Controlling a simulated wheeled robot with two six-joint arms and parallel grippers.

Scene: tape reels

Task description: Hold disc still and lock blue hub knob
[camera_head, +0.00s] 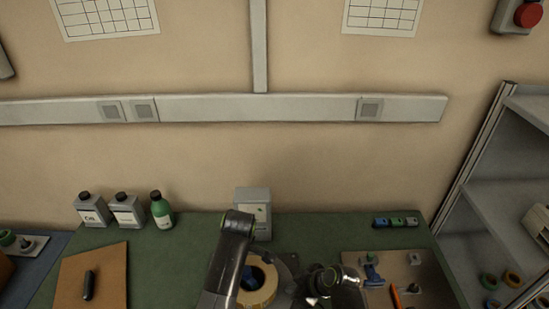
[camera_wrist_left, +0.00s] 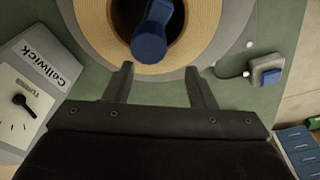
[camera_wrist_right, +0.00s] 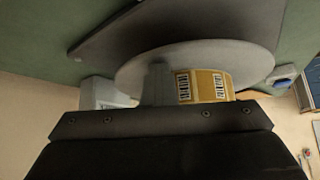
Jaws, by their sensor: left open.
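A tan tape reel (camera_head: 268,292) with a dark centre sits on a grey disc (camera_wrist_left: 232,62) at the middle of the bench. The blue hub knob (camera_wrist_left: 150,35) stands up in the reel's centre in the left wrist view. My left gripper (camera_wrist_left: 160,85) is open and empty, with its fingertips short of the knob. My right gripper (camera_wrist_right: 160,75) appears shut, its fingers together beside the labelled reel edge (camera_wrist_right: 205,87) and against or close to the grey disc (camera_wrist_right: 215,62). I cannot tell whether it touches. My left arm hides part of the disc in the head view.
A grey Cellwick box (camera_head: 253,205) with a dial stands behind the reel. Bottles (camera_head: 160,209) and a brown board (camera_head: 92,280) are at left. A tray of tools (camera_head: 385,270) lies at right, near shelves (camera_head: 500,215). A small blue-button box (camera_wrist_left: 266,74) sits beside the disc.

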